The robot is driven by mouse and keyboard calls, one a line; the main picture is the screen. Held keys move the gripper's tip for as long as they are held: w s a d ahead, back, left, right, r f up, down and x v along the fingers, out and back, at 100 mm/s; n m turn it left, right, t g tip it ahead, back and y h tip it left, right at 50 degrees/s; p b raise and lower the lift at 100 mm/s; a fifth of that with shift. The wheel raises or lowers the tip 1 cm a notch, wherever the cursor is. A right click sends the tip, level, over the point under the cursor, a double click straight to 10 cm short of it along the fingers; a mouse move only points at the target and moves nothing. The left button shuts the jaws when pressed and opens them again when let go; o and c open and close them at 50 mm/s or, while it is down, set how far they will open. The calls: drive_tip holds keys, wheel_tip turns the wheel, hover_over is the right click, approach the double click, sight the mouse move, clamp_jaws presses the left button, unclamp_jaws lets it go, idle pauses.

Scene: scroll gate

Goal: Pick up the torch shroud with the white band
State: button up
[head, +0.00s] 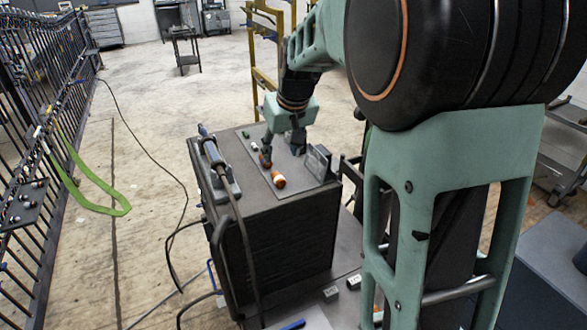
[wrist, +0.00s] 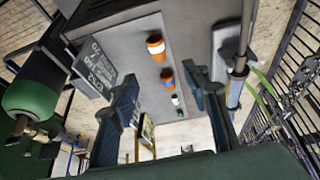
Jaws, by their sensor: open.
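Small torch shrouds stand in a row on the grey mat (head: 290,178) on top of the dark cabinet. The nearest shroud is orange with a white band (head: 278,180); in the wrist view it (wrist: 156,47) lies beyond the fingertips. A second orange shroud with a blue band (wrist: 167,78) is between the fingertips in the wrist view; in the head view a finger partly covers it. A pale shroud (wrist: 174,99) and a small green one (head: 245,134) are farther along the row. My gripper (head: 281,153) is open and empty above the mat; both fingers (wrist: 161,82) show in the wrist view.
A welding torch (head: 216,165) with its cable lies along the cabinet's left edge. A dark block with white writing (wrist: 92,68) stands at the mat's other side. A barred gate (head: 40,110) with a green strap stands at the left. Cables cross the open floor.

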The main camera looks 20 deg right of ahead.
drive_tip(key=f, duration=0.2)
hover_over(279, 177)
drive_tip(key=s, duration=0.3)
wheel_tip(279, 177, down, 4)
drive_tip(key=shift+w+a+f, duration=0.1)
drive_tip(key=shift+a+f, duration=0.05)
drive_tip(key=shift+f, duration=0.05)
drive_tip(key=shift+d+p+x, duration=0.15)
drive_tip(key=shift+p+x, duration=0.2)
drive_tip(key=shift+x, duration=1)
drive_tip(key=shift+d+p+x, duration=0.2)
drive_tip(key=shift+p+x, duration=0.15)
drive_tip(key=shift+x, duration=1)
drive_tip(key=shift+w, duration=0.1)
drive_tip(key=shift+c, duration=0.5)
clamp_jaws()
